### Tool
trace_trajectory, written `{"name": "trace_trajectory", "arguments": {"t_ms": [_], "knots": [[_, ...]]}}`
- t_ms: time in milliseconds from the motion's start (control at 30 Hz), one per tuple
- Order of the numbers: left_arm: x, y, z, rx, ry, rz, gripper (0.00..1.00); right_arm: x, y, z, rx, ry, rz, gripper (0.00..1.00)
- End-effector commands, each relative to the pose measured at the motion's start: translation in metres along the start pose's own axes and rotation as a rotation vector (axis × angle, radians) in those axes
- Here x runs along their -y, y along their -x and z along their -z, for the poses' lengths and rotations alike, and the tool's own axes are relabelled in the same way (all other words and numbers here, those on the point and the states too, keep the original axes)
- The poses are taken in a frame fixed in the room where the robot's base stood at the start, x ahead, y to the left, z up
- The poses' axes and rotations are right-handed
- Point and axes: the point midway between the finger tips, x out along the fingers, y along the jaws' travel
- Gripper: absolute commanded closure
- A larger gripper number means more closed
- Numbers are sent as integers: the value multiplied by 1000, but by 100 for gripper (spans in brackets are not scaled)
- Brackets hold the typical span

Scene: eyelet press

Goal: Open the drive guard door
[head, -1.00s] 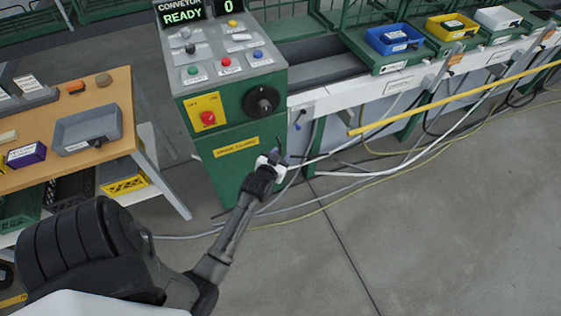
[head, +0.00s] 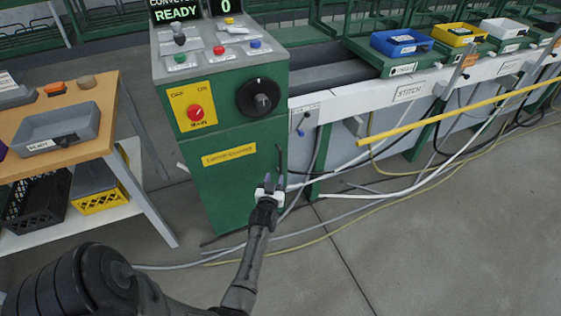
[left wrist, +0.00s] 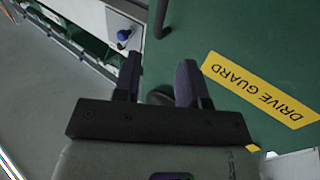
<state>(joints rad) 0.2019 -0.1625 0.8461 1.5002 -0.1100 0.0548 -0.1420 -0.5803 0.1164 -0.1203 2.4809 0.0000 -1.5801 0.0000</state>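The drive guard door (head: 225,190) is the green lower front of the control cabinet, with a yellow label (head: 229,155) reading DRIVE GUARD in the left wrist view (left wrist: 261,90). It looks closed. A thin dark bar handle (head: 279,157) stands near its right edge; part of it shows at the top of the left wrist view (left wrist: 162,18). My left gripper (head: 273,184) is open, just below the handle in the head view, its fingers pointing toward the door. A dark rounded shape shows between the fingers in the wrist view; I cannot tell what it is. My right gripper is not in view.
Above the door are a red main switch (head: 196,113) and a black rotary knob (head: 260,98). Cables (head: 330,235) lie on the floor to the right. A yellow rail (head: 450,112) runs along the conveyor. A wooden bench (head: 85,145) stands left.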

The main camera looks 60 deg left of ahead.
Motion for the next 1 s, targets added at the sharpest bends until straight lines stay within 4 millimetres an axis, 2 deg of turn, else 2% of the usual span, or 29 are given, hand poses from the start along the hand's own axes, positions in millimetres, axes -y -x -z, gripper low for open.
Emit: {"name": "trace_trajectory", "arguments": {"t_ms": [33, 200, 500, 700, 1000], "knots": [[1, -11, -2, -5, -1, 1, 61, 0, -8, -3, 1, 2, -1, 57], [0, -44, -4, -4, -1, 0, 61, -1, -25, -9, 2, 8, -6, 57], [1, -92, -3, -2, -1, 0, 61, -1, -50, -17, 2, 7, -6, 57], [0, -110, -1, -1, -2, 0, 61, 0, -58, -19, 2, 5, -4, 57], [0, -117, 0, 0, -2, -1, 61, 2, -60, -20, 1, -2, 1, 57]]}}
